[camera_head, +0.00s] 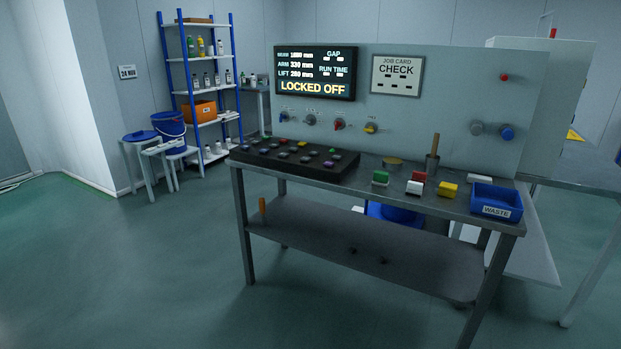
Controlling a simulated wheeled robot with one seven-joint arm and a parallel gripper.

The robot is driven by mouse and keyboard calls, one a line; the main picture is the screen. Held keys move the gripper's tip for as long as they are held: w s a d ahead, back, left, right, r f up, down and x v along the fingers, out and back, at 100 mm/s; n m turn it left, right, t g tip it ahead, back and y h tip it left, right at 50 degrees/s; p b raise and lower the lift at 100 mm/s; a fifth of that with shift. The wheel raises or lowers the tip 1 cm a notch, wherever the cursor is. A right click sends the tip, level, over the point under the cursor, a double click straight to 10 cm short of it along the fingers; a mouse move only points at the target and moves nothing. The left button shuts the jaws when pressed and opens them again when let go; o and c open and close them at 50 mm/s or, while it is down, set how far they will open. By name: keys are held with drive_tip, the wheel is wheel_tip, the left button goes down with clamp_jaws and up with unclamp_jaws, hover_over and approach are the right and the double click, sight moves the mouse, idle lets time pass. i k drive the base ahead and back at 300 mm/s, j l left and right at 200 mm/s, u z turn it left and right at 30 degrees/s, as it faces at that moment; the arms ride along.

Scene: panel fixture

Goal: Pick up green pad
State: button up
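A green pad (380,176), a small block with a pale lower part, lies on the metal table (270,178) right of its middle. It stands apart, just right of the black tray (292,164) of small coloured pieces. Right of it are a white block (414,188), a red block (419,176) partly behind the white one, and a yellow block (448,189). My gripper is not in view, so whether it is open or shut does not show.
A blue bin (496,202) marked WASTE stands at the table's right end. A cup with an upright wooden handle (433,153) stands behind the blocks. The upright panel (450,90) rises along the table's back. Floor in front is clear.

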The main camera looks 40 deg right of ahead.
sight(380, 179)
drive_tip(key=i+j, duration=0.1)
drive_tip(key=i, duration=1)
drive_tip(key=i+j+z, duration=0.1)
drive_tip(key=i+z, duration=0.3)
drive_tip(key=i+j+z, duration=0.2)
drive_tip(key=i+z, duration=0.25)
drive_tip(key=i+j+z, duration=0.2)
drive_tip(key=z, duration=0.2)
drive_tip(key=i+j+z, duration=0.25)
drive_tip(key=j+z, duration=0.15)
